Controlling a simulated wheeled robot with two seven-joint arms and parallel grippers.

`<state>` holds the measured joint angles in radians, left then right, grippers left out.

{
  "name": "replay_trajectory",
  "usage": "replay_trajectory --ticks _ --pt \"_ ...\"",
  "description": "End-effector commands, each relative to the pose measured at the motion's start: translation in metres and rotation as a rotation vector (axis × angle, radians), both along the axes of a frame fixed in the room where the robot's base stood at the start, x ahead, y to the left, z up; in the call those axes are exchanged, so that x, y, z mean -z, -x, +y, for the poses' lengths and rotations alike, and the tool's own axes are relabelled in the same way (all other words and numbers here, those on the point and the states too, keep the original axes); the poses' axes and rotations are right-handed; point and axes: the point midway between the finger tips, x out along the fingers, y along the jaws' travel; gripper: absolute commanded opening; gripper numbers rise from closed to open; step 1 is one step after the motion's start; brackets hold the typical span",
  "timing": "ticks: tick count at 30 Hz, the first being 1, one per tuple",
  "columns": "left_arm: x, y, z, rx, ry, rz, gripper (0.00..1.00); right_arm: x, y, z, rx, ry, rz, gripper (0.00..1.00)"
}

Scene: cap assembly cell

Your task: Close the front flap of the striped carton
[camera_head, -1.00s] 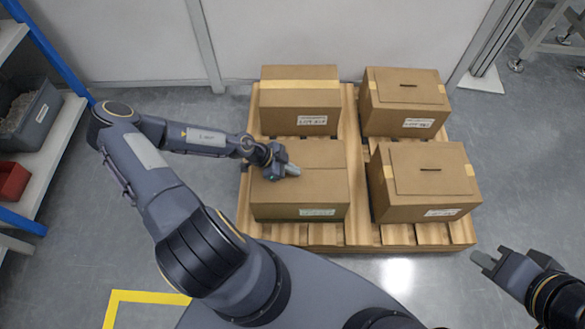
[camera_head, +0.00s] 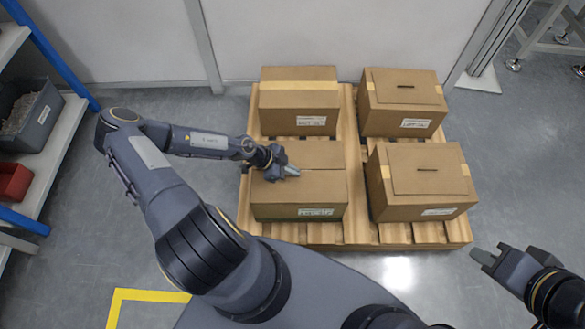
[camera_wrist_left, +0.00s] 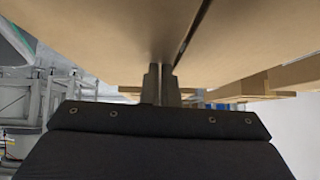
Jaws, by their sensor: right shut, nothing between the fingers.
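The carton under my left gripper (camera_head: 290,171) stands at the front left of the pallet, with a white label and a faint greenish band low on its front face (camera_head: 275,212). I take it for the striped carton. Its front flap (camera_head: 315,186) looks flat, with a seam along its back edge. The left gripper is low over the top near this seam; touching or just above, I cannot tell. In the left wrist view its fingers (camera_wrist_left: 160,84) are close together and empty, beside cardboard (camera_wrist_left: 95,35) with a narrow dark slit. My right gripper (camera_head: 482,254) is shut and empty, right of the pallet.
The wooden pallet (camera_head: 355,232) also bears a taped carton (camera_head: 298,98) at the back left and two slotted cartons (camera_head: 403,100) (camera_head: 425,180) on the right. A shelf with a grey bin (camera_head: 28,112) and a red bin (camera_head: 14,181) stands left.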

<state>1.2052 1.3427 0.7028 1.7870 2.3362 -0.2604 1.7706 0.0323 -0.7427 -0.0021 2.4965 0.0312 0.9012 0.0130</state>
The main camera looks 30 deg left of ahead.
Motion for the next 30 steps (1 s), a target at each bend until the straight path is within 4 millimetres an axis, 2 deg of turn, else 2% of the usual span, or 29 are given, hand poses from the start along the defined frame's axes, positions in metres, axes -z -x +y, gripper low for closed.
replay_trajectory --ticks 7,18,30 --pt "-0.01 0.002 0.003 0.0 0.001 0.001 0.0 -0.008 0.0 0.0 0.0 0.0 0.0 0.0" --pt "-0.051 0.022 0.04 0.001 0.0 0.002 0.0 -0.027 0.0 0.0 0.0 0.0 0.0 0.0" --pt "-0.058 0.026 0.047 0.011 -0.007 -0.003 0.0 -0.029 0.0 0.0 0.0 0.0 0.0 0.0"
